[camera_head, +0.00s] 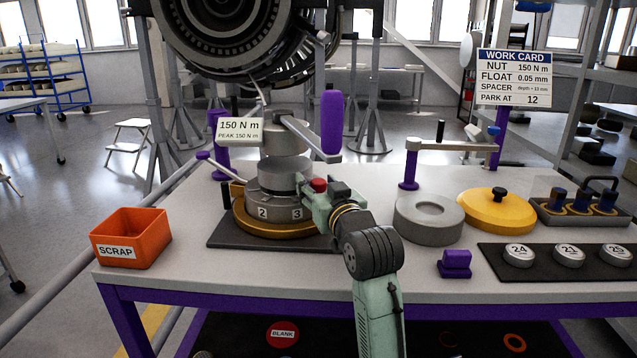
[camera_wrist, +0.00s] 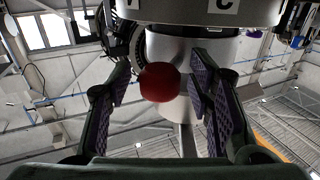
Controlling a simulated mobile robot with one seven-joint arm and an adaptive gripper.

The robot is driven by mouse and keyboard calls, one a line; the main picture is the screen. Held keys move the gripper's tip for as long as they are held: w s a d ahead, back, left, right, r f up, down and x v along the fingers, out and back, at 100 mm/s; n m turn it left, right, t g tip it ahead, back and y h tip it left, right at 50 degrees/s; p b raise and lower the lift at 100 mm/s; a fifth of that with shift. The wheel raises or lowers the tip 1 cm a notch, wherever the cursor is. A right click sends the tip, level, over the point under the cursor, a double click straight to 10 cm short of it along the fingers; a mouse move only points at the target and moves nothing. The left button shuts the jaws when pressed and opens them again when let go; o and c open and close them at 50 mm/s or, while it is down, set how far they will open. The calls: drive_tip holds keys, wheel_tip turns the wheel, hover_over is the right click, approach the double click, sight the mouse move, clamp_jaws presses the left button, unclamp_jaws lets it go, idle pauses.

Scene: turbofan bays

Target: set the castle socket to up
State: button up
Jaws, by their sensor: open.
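A grey metal stack stands on a dark mat at the left of the bench. It has an upper cylinder (camera_head: 285,138), a middle cylinder (camera_head: 284,172) that I take for the castle socket, and a numbered ring (camera_head: 272,206) on a brass-coloured base. A red knob (camera_head: 318,185) sticks out beside the stack. My gripper (camera_head: 311,193) is at the stack's right side by the knob. In the wrist view the red knob (camera_wrist: 159,82) lies between my open fingers (camera_wrist: 160,90), with clear gaps on both sides. Contact is not visible.
An orange scrap bin (camera_head: 131,238) stands at the left. A grey ring (camera_head: 429,220), a yellow lid (camera_head: 495,212) and a dark tray (camera_head: 560,264) with numbered discs lie to the right.

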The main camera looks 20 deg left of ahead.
clamp_jaws()
idle(0.7)
